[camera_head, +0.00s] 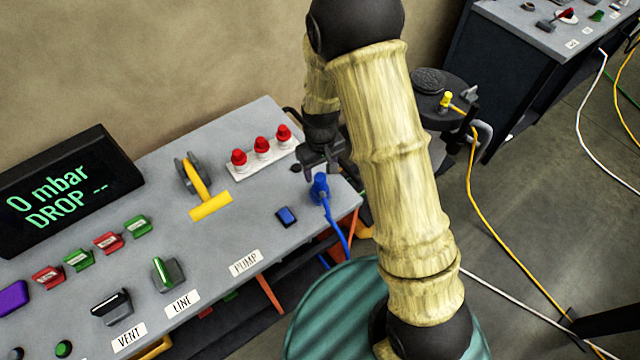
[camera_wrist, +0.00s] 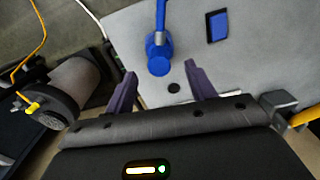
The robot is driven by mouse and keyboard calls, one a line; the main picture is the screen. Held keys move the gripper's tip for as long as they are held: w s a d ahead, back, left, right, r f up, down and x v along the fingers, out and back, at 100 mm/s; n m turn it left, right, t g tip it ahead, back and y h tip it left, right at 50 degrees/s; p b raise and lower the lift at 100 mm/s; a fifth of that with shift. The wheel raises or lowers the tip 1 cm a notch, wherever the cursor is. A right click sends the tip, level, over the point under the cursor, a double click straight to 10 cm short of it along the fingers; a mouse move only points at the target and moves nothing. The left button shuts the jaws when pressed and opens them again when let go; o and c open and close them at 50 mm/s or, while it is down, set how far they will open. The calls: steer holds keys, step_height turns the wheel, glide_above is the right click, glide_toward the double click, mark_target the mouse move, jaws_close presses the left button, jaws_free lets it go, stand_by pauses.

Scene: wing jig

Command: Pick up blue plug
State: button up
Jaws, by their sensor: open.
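The blue plug (camera_head: 319,188) stands near the right end of the grey console top, with a blue cable running from it over the front edge. In the wrist view the blue plug (camera_wrist: 158,58) lies ahead of and between the two fingers. My gripper (camera_head: 318,168) is just behind and above the plug in the head view. In the wrist view my gripper (camera_wrist: 160,82) has its two dark fingers spread apart, with nothing between them but the console top and a small dark hole. Whether a finger touches the plug cannot be told.
A flat blue button (camera_head: 287,216) sits left of the plug. A white strip with red knobs (camera_head: 262,152) and a yellow-handled lever (camera_head: 197,184) stand farther left. A dark round stand with a yellow plug (camera_head: 446,100) is beyond the console's right end.

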mark_target(320, 177)
steer(key=shift+f, duration=0.8)
steer(key=shift+p, duration=0.3)
steer(key=f+p, duration=0.2)
steer(key=shift+w+f, duration=0.3)
steer(key=shift+f, duration=0.1)
steer(key=shift+a+f+p, duration=0.1)
steer(key=shift+f+p, duration=0.25)
steer(key=shift+f, duration=0.8)
steer(key=c, duration=1)
